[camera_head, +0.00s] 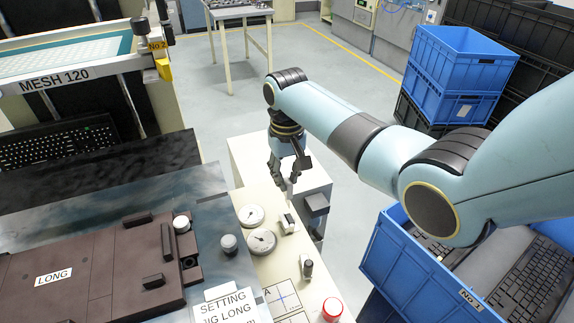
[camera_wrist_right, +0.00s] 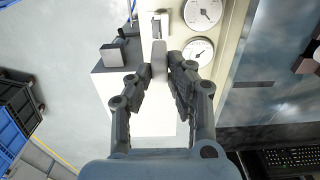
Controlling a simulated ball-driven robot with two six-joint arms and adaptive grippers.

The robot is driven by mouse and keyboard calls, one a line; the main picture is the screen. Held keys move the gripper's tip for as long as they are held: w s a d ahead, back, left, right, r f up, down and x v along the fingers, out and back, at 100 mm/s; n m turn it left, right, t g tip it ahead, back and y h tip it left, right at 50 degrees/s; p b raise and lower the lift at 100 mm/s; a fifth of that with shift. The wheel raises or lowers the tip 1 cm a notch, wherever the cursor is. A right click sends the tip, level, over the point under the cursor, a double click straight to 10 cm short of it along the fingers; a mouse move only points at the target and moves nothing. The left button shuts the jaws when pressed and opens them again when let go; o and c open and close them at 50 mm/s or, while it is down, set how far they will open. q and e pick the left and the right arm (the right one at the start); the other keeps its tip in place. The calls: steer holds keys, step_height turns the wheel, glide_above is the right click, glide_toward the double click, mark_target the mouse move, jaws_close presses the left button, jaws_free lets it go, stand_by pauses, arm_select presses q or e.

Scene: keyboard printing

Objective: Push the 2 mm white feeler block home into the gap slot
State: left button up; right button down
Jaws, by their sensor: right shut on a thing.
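My right gripper (camera_head: 284,178) hangs pointing down over the cream side table. It is shut on a pale, narrow block, the white feeler block (camera_wrist_right: 159,62), which shows between the fingers in the right wrist view (camera_wrist_right: 160,75). The block's 2 mm marking cannot be read. The brown jig (camera_head: 75,250) marked LONG lies on the dark bench at the left, well apart from the gripper. It carries several raised dark bars and blocks. I cannot make out the gap slot for certain. My left gripper is not in view.
Two round dial gauges (camera_head: 262,241), a small black-and-white piece (camera_head: 288,222) and a red-topped item (camera_head: 332,308) stand on the cream table (camera_head: 240,165). A blue crate (camera_head: 400,270) holds keyboards at lower right.

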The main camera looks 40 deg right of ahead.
steer(key=shift+f, duration=0.2)
step_height(320, 180, down, 4)
steer(key=shift+f+b, duration=0.15)
steer(key=shift+b, duration=1)
steer(key=shift+f, duration=0.2)
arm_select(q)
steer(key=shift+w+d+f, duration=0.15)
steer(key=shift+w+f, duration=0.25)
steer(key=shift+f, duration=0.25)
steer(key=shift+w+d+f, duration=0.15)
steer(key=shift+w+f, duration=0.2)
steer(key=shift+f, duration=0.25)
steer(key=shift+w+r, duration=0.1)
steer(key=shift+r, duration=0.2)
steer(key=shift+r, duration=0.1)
